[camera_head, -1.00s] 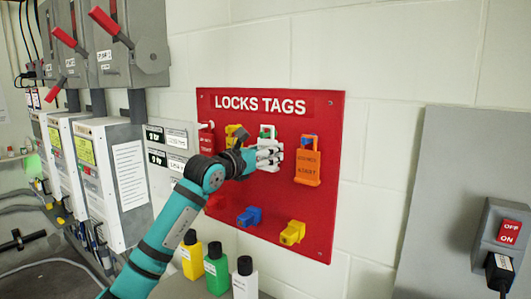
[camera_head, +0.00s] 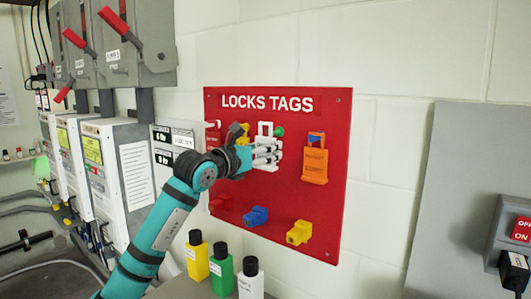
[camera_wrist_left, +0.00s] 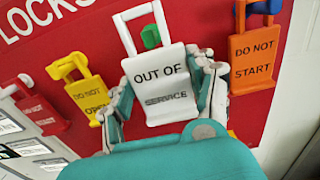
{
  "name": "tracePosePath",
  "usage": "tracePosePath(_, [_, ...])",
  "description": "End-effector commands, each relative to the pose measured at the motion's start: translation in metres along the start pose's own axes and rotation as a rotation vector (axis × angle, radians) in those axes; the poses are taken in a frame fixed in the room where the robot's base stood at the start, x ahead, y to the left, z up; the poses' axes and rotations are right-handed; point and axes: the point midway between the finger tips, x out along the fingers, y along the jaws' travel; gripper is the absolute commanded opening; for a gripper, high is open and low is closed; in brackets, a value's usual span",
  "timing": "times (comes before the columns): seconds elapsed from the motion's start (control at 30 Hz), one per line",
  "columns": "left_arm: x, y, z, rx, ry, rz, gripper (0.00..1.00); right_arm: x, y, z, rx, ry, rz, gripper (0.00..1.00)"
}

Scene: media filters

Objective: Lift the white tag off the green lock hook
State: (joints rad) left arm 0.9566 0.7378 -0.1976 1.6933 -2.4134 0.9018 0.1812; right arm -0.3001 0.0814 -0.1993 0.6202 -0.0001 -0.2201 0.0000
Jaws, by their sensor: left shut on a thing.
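The white tag (camera_head: 265,129) reads "OUT OF SERVICE" in the left wrist view (camera_wrist_left: 160,62). My left gripper (camera_head: 268,153) is shut on it, with fingers at both side edges. The green lock hook (camera_head: 280,131) sticks out of the red board just right of the tag's loop in the head view. In the left wrist view the green hook (camera_wrist_left: 151,36) shows through the loop's opening. The loop looks apart from the hook in the head view, but I cannot tell the exact gap. My right gripper is not in view.
The red "LOCKS TAGS" board (camera_head: 330,225) is on the wall. An orange tag (camera_head: 314,165) hangs to the right, and yellow (camera_wrist_left: 88,92) and red (camera_wrist_left: 42,113) tags to the left. Blue (camera_head: 255,216) and yellow (camera_head: 299,232) locks sit below. Bottles (camera_head: 222,270) stand beneath.

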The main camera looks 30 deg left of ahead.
Motion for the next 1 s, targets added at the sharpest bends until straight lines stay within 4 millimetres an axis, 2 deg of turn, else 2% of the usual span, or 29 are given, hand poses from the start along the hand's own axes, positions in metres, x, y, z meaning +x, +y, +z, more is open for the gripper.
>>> tracePosePath(0.47, [-0.005,0.0,-0.001,0.0,-0.001,0.0,0.06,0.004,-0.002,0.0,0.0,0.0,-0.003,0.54])
tracePosePath(1.0, [-0.047,0.0,-0.002,0.002,-0.001,0.001,0.06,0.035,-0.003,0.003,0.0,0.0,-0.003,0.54])
